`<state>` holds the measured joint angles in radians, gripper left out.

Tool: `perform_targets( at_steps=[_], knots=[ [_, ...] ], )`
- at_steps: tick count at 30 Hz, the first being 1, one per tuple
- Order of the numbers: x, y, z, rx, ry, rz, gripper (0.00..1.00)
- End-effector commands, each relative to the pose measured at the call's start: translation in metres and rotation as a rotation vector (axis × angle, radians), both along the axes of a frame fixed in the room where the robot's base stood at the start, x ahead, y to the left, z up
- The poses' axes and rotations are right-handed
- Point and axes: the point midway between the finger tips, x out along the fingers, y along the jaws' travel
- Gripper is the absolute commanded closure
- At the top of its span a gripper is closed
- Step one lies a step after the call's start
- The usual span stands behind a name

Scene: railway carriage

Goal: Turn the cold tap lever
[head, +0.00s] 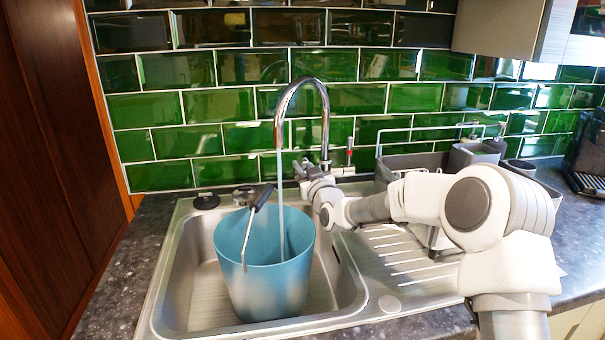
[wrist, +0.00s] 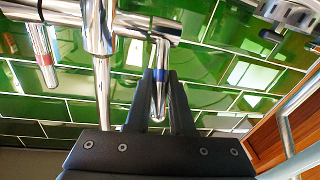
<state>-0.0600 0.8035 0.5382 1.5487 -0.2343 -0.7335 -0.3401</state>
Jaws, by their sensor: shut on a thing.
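The chrome tap (head: 325,120) rises behind the sink with a curved spout. A thin stream runs from its spout down into a blue bucket (head: 245,270) in the sink basin. In the wrist view, the cold tap lever (wrist: 160,72) is a chrome stem with a blue band. My gripper (wrist: 159,95) has its two black fingers on either side of this lever, shut on it. In the head view, my gripper (head: 302,168) is at the left side of the tap, where it and my wrist largely hide the cold lever.
The red-banded hot lever (head: 349,151) stands on the tap's other side. A dish rack (head: 395,158) and grey containers (head: 470,155) stand at the right. Green tiles (head: 225,105) are close behind the tap.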

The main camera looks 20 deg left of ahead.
Motion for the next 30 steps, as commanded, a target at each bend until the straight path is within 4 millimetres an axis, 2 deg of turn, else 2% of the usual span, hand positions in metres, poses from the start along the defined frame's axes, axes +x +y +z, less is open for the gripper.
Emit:
perform_targets(
  at_steps=[1, 16, 17, 21, 30],
  knots=[
    [-0.0003, -0.0007, -0.0071, 0.007, -0.015, -0.001, 1.0],
    [-0.0026, -0.0013, -0.0027, 0.023, -0.051, 0.001, 1.0],
    [-0.0026, -0.0013, -0.0027, 0.023, -0.051, 0.001, 0.74],
    [-0.0026, -0.0013, -0.0027, 0.023, -0.051, 0.001, 0.5],
    [-0.0026, -0.0012, -0.0012, 0.024, -0.052, 0.001, 0.5]
  ],
)
